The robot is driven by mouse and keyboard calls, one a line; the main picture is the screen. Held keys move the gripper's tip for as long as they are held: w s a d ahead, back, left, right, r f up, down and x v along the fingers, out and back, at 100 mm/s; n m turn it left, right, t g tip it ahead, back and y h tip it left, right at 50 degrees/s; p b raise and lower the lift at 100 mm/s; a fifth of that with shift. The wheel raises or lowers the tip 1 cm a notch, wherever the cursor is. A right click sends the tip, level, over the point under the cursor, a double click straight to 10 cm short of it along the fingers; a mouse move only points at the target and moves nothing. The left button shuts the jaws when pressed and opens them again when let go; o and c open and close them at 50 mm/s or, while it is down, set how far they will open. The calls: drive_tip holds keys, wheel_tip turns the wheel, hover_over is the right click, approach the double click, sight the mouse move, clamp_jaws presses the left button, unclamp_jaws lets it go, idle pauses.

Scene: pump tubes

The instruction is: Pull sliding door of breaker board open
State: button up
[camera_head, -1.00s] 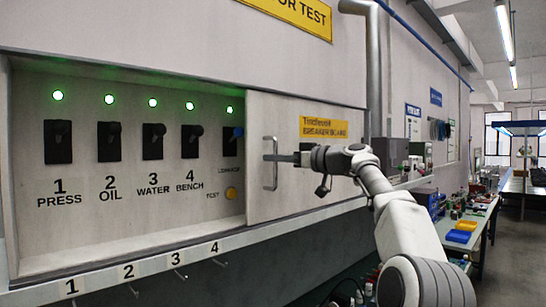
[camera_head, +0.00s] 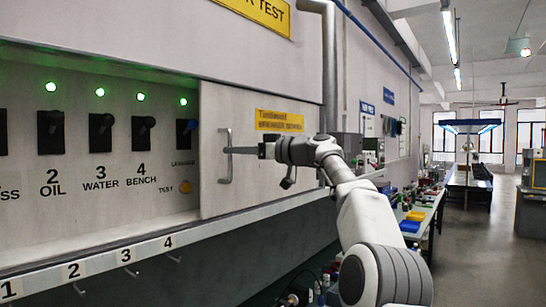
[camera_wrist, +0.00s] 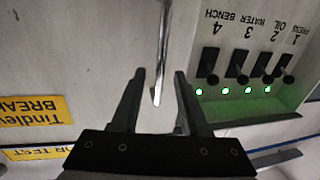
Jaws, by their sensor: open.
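The light grey sliding door (camera_head: 258,185) stands at the right of the breaker board (camera_head: 85,180), with the switch recess uncovered to its left. Its upright metal handle (camera_head: 226,156) is near the door's left edge. My gripper (camera_head: 232,150) reaches the handle from the right. In the wrist view, which is upside down, the handle (camera_wrist: 163,50) runs down between the two dark fingers of my open gripper (camera_wrist: 159,74), with gaps to both sides. A yellow sign (camera_head: 280,121) is on the door; my wrist hides part of the door.
A numbered ledge with hooks (camera_head: 125,254) runs below. A workbench (camera_head: 425,215) stands at the right; the floor (camera_head: 480,245) beyond is clear.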

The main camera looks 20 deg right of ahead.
drive_tip(key=b+v, duration=0.4)
drive_tip(key=v, duration=1)
drive_tip(key=shift+s+d, duration=0.25)
